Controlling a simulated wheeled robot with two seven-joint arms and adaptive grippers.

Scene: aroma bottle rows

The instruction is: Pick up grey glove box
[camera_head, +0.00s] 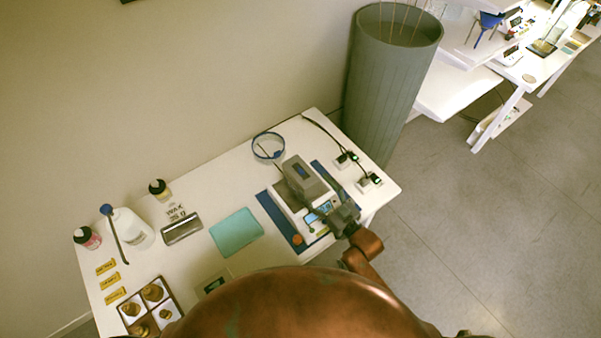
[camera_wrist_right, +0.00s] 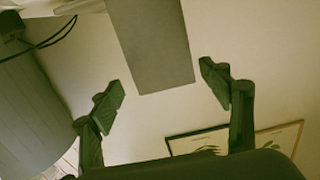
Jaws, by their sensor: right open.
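The grey glove box (camera_head: 303,172) appears to rest on the white scale (camera_head: 292,213), near the right end of the white table. In the wrist view the box (camera_wrist_right: 152,42) comes down from the top edge as a plain grey block. My right gripper (camera_head: 337,212) is at the near right side of the scale, partly over it, with its fingers toward the box. In the wrist view the right gripper (camera_wrist_right: 161,78) is open, one finger on either side of the box's end, with visible gaps. My left gripper is not in view.
The scale stands on a blue mat (camera_head: 271,216). Power plugs (camera_head: 370,180) and a blue-rimmed round dish (camera_head: 268,147) are close by. A teal pad (camera_head: 236,232) lies to the left. A tall grey bin (camera_head: 385,85) stands behind the table's right end.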

